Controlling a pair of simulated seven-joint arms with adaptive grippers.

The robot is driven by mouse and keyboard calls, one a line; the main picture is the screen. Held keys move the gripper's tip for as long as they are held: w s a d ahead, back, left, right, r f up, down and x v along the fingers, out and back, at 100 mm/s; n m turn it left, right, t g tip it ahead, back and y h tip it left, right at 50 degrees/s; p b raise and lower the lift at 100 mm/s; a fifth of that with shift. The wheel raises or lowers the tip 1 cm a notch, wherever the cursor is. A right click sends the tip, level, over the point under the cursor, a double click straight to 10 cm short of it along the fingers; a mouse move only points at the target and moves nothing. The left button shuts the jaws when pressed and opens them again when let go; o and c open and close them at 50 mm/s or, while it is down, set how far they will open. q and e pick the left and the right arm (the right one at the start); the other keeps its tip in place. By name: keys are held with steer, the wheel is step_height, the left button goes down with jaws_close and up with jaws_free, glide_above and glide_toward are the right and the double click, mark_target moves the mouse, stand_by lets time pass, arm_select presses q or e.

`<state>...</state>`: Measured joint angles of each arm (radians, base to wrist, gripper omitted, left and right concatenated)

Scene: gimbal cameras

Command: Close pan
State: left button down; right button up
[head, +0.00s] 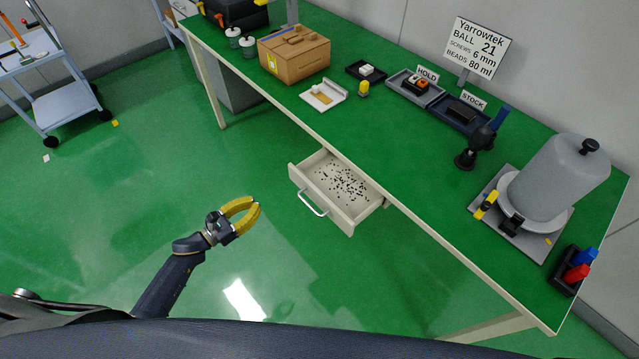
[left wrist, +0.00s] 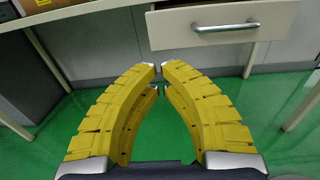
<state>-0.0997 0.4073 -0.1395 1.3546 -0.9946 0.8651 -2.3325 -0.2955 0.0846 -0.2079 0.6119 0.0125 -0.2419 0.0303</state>
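A cream drawer-like pan (head: 315,209) is pulled out from under the front edge of the green-topped bench in the head view. Many small dark specks lie on its floor. Its front has a pale bar handle (head: 313,203), which also shows in the left wrist view (left wrist: 226,27). My left gripper (head: 257,203) has yellow curved fingers and is in front of the pan, to the left of it, touching nothing. In the left wrist view the fingertips (left wrist: 160,70) nearly meet with nothing between them, and the pan front is ahead, to the upper right. My right gripper is not in view.
The bench (head: 440,225) carries a cardboard box (head: 294,58), small trays, a dark stand (head: 478,145) and a grey domed vessel (head: 558,178). A bench leg (head: 210,95) stands left of the pan. A cart (head: 60,105) is far left. The floor before the pan is clear.

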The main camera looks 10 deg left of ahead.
mark_target(297, 182)
arm_select(q)
steer(key=shift+h, duration=0.3)
steer(key=x, duration=0.4)
steer(key=d+x, duration=0.1)
steer(key=x, duration=0.4)
steer(key=s+x, duration=0.1)
steer(key=x, duration=0.4)
steer(key=shift+d+f, duration=0.2)
steer(key=shift+f, duration=0.05)
